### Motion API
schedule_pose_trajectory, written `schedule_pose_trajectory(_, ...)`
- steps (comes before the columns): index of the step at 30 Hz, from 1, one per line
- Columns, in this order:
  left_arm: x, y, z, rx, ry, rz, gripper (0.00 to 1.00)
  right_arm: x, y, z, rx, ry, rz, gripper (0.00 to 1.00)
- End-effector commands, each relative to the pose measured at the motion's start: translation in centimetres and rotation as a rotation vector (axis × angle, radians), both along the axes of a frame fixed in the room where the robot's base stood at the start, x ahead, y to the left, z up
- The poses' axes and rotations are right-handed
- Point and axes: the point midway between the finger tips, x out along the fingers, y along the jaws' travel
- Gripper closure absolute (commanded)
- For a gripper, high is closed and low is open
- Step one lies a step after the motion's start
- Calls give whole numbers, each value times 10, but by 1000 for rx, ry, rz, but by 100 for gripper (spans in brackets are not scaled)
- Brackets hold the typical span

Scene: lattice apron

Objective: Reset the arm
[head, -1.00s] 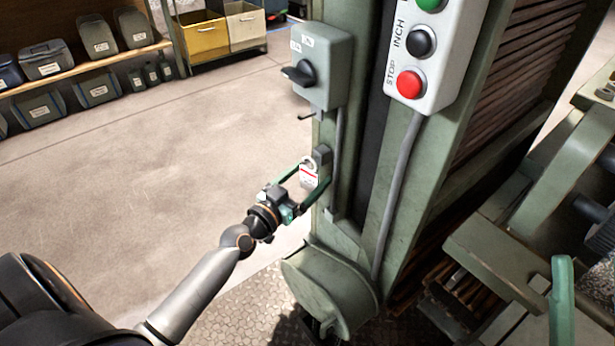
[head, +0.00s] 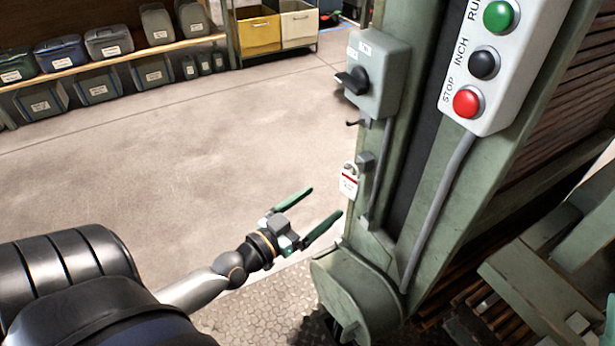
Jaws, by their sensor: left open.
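My left gripper (head: 308,212) is open and empty, with its two green fingers spread apart. It is over the floor, left of the green machine frame (head: 404,190) and apart from it. A padlock with a white and red tag (head: 349,181) hangs on the frame's left side, up and to the right of the fingers. Above it is a grey switch box with a black rotary handle (head: 352,80).
A control box with green, black and red buttons (head: 487,62) is fixed to the machine at the upper right. A round green guard (head: 358,300) sits low on the frame. The floor (head: 190,150) between is clear.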

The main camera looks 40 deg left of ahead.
Motion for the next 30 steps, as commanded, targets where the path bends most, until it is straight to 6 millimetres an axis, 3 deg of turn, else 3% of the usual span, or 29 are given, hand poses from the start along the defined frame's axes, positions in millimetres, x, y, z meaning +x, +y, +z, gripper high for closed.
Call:
schedule_pose_trajectory(7, -23, 3, 0, 0, 1, -1, 4, 0, 0, 4, -4, -6, -3, 54)
schedule_pose_trajectory(16, -26, 3, 1, -1, -2, -1, 4, 0, -2, 5, -1, -6, -11, 54)
schedule_pose_trajectory(19, -26, -5, 10, 1, -30, -13, 4, 1, -2, 4, -2, -4, -12, 54)
schedule_pose_trajectory(23, -27, -37, 49, 12, -149, -62, 4, 1, -1, 4, -3, -4, -10, 54)
schedule_pose_trajectory(30, -58, -118, 170, 48, -519, -192, 4, 0, -1, 4, -4, -4, -8, 54)
